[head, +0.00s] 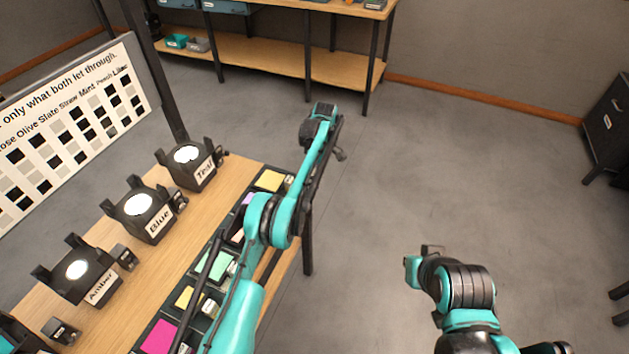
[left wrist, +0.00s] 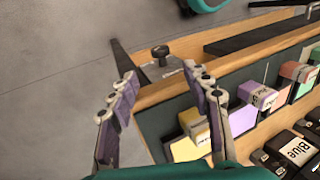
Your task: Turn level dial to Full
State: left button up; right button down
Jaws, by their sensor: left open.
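In the left wrist view a small black round dial (left wrist: 160,52) stands on a grey plate near the table's corner. Marks on the plate beside it are too small to read. My left gripper (left wrist: 165,108) is open and empty, one finger on each side in the lower part of that view. The dial shows beyond the gap between the fingertips, apart from them.
The wooden table (head: 108,246) bears black lamps labelled Teal (head: 192,155), Blue (head: 139,204) and Amber (head: 78,271). A dark tray along its edge holds coloured pieces, including a yellow one (left wrist: 188,122) and a purple one (left wrist: 257,95) near my left gripper. Open floor lies right.

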pick_arm(q)
jog(key=shift+v, duration=1.05)
